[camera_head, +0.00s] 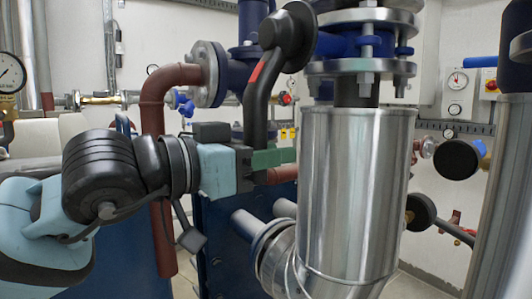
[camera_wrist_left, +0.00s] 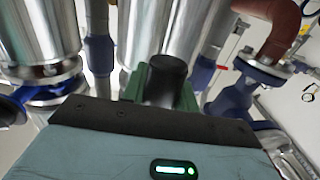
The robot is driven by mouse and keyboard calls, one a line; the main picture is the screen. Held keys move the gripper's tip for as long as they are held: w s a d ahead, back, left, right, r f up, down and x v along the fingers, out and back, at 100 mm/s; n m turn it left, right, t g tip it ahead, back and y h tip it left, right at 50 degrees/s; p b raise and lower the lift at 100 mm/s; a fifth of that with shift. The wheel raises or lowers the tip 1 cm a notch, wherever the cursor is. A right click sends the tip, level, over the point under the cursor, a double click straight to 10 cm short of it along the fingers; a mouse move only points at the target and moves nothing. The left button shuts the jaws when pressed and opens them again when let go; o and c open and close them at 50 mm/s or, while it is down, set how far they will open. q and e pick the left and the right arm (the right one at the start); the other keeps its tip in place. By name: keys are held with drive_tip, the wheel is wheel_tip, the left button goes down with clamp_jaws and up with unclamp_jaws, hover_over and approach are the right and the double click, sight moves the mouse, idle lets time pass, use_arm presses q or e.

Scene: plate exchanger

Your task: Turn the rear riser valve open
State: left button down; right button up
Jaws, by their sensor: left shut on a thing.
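The valve's black lever (camera_head: 258,100) with a red stripe hangs down and slightly left from a black hub (camera_head: 289,32), beside a blue pipe fitting (camera_head: 239,75). I take this to be the rear riser valve. My left gripper (camera_head: 272,158) has green fingers and is at the lever's lower end. In the left wrist view, the round black end of the lever (camera_wrist_left: 165,78) sits between the green fingers (camera_wrist_left: 160,88), which are shut on it. The fingertips are partly hidden behind the lever in that view. My right gripper is not in view.
A large silver insulated pipe (camera_head: 355,190) with a flange stands just right of the lever and gripper. A reddish-brown pipe (camera_head: 153,120) runs behind my left wrist. Blue panels (camera_head: 220,245) lie below. Gauges (camera_head: 457,80) and black round handles (camera_head: 458,160) are at the right.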

use_arm(q)
drive_tip(key=shift+w+a+r, duration=0.15)
drive_tip(key=shift+r, duration=0.05)
drive_tip(key=c, duration=1.1)
unclamp_jaws()
drive_tip(key=shift+f, duration=0.1)
drive_tip(key=b+v, duration=0.1)
drive_tip(key=v, duration=0.6)
drive_tip(key=shift+s+a, duration=0.3)
